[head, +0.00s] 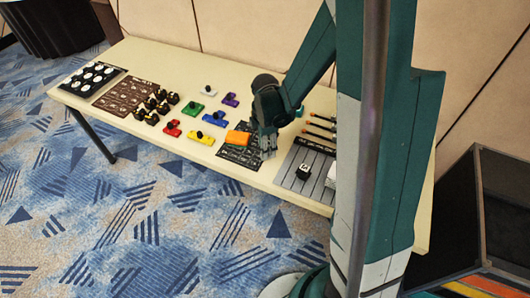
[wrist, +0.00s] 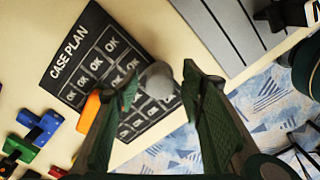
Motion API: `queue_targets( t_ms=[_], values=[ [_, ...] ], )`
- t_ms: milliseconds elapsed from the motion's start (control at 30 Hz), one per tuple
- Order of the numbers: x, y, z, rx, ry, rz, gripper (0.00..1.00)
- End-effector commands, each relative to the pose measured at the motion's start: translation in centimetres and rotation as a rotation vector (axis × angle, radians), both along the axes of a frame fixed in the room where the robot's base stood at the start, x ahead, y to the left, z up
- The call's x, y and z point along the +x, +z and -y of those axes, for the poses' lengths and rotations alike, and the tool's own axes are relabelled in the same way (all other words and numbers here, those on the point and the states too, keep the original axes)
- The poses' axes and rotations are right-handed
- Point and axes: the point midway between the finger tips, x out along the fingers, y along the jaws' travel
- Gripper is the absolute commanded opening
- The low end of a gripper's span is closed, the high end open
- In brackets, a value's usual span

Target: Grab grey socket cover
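A grey rounded piece, which looks like the grey socket cover (wrist: 158,80), sits on the black "CASE PLAN" board (wrist: 100,45) in the wrist view. My gripper (wrist: 160,72) is open, with its two green fingers pointing toward the cover from either side. The cover shows between the fingertips, close to the left one; I cannot tell whether they touch. In the head view my gripper (head: 265,146) is low over the right part of the board (head: 228,157), and the cover is hard to make out there.
An orange block (head: 237,138) lies close left of my gripper. Coloured blocks with dark knobs, such as a yellow one (head: 200,138), stand further left. The table's front edge is near.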

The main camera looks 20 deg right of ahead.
Motion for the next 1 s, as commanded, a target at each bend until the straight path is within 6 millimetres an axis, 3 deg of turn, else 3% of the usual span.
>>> queue_targets(
  t_ms=[633,833,1000],
  values=[
    [-0.02,-0.33,-0.01,0.0,0.0,0.0,0.39],
    [-0.03,-0.33,-0.01,0.0,0.0,0.0,0.15],
    [-0.02,-0.33,0.0,0.0,0.0,0.0,0.14]
  ],
)
